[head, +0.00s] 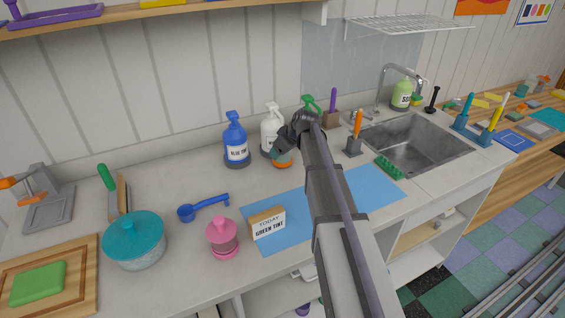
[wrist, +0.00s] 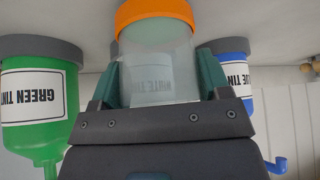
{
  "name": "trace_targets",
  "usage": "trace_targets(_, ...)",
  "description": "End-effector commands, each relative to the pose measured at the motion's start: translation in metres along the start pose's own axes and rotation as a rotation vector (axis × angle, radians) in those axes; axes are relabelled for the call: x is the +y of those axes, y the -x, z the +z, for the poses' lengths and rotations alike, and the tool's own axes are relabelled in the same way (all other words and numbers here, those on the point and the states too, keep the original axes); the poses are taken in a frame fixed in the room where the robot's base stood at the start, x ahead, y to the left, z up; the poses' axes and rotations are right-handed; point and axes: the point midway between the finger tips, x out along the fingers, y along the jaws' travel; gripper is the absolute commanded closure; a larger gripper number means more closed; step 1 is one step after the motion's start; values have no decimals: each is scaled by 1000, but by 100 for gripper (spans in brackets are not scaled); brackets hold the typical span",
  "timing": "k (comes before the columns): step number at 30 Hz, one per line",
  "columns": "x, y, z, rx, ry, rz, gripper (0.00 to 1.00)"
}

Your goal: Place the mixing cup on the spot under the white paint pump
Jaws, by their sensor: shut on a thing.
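My gripper (head: 284,150) is shut on the mixing cup (head: 281,161), a clear cup with an orange base, in front of the white paint pump (head: 269,134). In the wrist view, which is upside down, the green fingers of my gripper (wrist: 158,82) press the sides of the cup (wrist: 150,55). The white pump's label shows faintly through its wall. The cup looks upright. I cannot tell whether its base touches the counter. My arm hides the spot under the pump.
The blue tint pump (head: 235,142) stands to the left and the green tint pump (head: 310,103) to the right. A blue mat (head: 375,187) with a "TODAY GREEN TINT" sign (head: 268,223) lies in front. A blue scoop (head: 203,206) and pink jar (head: 222,239) are left of it.

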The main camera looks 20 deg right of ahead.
Motion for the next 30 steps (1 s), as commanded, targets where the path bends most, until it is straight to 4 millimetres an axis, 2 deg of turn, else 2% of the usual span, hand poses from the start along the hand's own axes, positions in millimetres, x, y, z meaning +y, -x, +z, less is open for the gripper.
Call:
trace_targets(16, 0, -9, 6, 0, 0, 0, 55)
trace_targets(17, 0, -8, 5, 0, 0, 0, 28)
trace_targets(25, 0, -7, 5, 0, 0, 0, 2)
trace_targets(30, 0, -7, 5, 0, 0, 0, 0)
